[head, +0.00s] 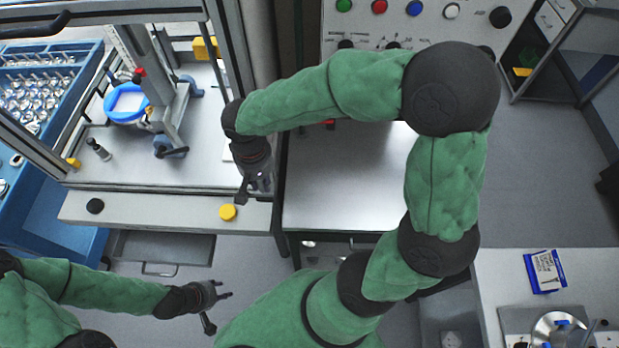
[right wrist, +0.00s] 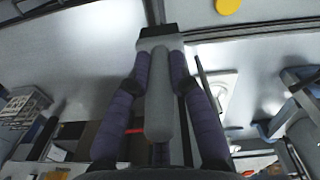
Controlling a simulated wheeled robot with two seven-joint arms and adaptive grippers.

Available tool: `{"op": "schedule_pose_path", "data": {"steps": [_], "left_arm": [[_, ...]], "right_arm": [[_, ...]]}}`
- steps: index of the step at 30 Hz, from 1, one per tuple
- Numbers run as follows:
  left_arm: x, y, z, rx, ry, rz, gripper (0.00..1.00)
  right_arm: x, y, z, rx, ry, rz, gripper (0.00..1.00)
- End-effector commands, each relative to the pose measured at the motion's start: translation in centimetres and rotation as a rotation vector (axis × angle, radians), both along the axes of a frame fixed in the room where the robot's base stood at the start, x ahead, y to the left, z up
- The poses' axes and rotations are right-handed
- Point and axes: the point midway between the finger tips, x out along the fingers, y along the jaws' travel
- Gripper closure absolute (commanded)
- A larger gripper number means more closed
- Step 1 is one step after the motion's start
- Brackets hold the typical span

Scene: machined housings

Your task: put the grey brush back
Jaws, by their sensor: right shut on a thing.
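The grey brush (right wrist: 157,95) is in my right gripper, seen in the right wrist view. Its rounded handle runs between the two purple fingers, toward the camera, and its wider block end lies at the fingertips. In the head view my right gripper (head: 260,182) hangs over the front right of the framed workstation, above the yellow button; the brush cannot be made out clearly there. My left gripper (head: 226,292) is low at the front left, its fingers apart and empty, away from the workstation.
The framed workstation (head: 165,207) has a black button (head: 95,206) and a yellow button (head: 228,212) on its front ledge. A fixture with a blue ring (head: 126,103) stands inside. A bare metal table (head: 345,190) is to the right. A blue parts bin (head: 60,48) is at the left.

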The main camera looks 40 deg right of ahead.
Motion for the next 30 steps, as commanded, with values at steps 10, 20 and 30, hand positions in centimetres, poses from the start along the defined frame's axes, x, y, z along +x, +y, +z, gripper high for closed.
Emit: {"op": "schedule_pose_path", "data": {"steps": [10, 20, 30], "left_arm": [[-0.1, 0.0, -0.2, 0.0, 0.002, -0.001, 0.6], [-0.1, 0.0, -0.6, 0.0, 0.002, -0.001, 0.6], [-0.1, 0.0, -0.8, 0.0, 0.002, -0.001, 0.6]], "right_arm": [[-0.8, -6.0, -2.7, 0.005, 0.003, -0.01, 1.0], [-1.5, -11.3, -7.1, 0.004, 0.006, -0.007, 1.0], [-1.6, -13.3, -9.5, 0.003, 0.001, -0.002, 1.0]]}}
